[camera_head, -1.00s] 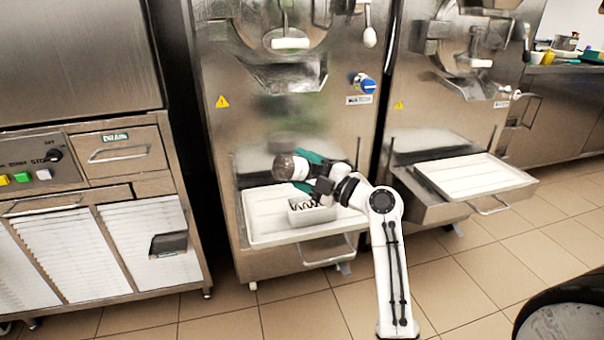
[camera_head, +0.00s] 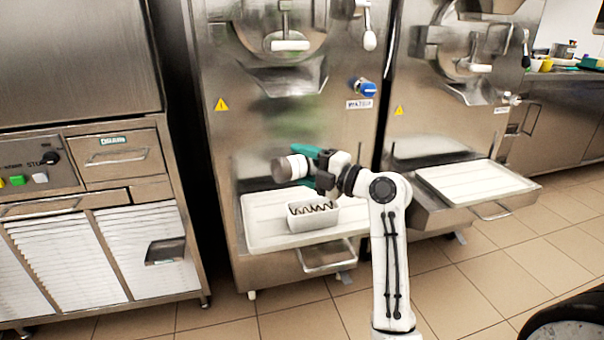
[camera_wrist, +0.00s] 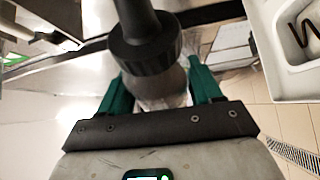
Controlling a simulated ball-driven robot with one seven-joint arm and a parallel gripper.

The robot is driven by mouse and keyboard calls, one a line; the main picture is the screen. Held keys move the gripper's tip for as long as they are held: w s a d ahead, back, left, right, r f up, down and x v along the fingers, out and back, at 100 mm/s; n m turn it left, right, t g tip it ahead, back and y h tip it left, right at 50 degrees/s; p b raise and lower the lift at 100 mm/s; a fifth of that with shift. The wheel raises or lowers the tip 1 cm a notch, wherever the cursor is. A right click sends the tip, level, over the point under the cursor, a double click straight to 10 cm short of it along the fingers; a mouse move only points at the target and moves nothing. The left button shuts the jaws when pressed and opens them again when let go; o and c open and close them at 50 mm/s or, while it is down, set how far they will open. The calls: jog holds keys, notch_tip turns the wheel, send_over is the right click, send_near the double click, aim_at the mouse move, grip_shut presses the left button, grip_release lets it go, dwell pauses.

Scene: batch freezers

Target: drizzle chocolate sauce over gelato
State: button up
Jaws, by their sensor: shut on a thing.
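The sauce bottle (camera_head: 285,170), brown with a pale band, lies roughly level in my gripper (camera_head: 300,167) above the tray's back part. The teal fingers are shut on it; in the wrist view my gripper (camera_wrist: 162,92) grips the bottle with its dark capped end (camera_wrist: 147,50) towards the camera. The gelato tub (camera_head: 314,220), a white rectangular container, sits on the white tray, with a dark zigzag of chocolate sauce (camera_head: 312,208) on top. The bottle is above and left of the tub, apart from it. A tub corner with sauce (camera_wrist: 270,50) shows at the wrist view's right.
The white tray (camera_head: 262,232) rests at the front of a steel batch freezer (camera_head: 285,120). A second freezer with an empty white tray (camera_head: 475,180) stands right. A steel cabinet (camera_head: 100,170) is at left. Tiled floor lies in front.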

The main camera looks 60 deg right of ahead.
jog(key=shift+r+n+g, duration=0.3)
jog(key=shift+r+n, duration=0.1)
jog(key=shift+n, duration=0.2)
jog(key=shift+r, duration=0.1)
jog(key=shift+r+n+g+b, duration=0.35)
jog(key=shift+r+n+g, duration=0.35)
jog(key=shift+r+n, duration=0.85)
jog(key=shift+f+n, duration=0.15)
jog(key=shift+n, duration=0.3)
notch_tip(320, 180, up, 2)
jog(key=n+g+h, duration=0.1)
jog(key=n, duration=0.2)
jog(key=shift+g, duration=0.4)
jog(key=shift+r, duration=0.25)
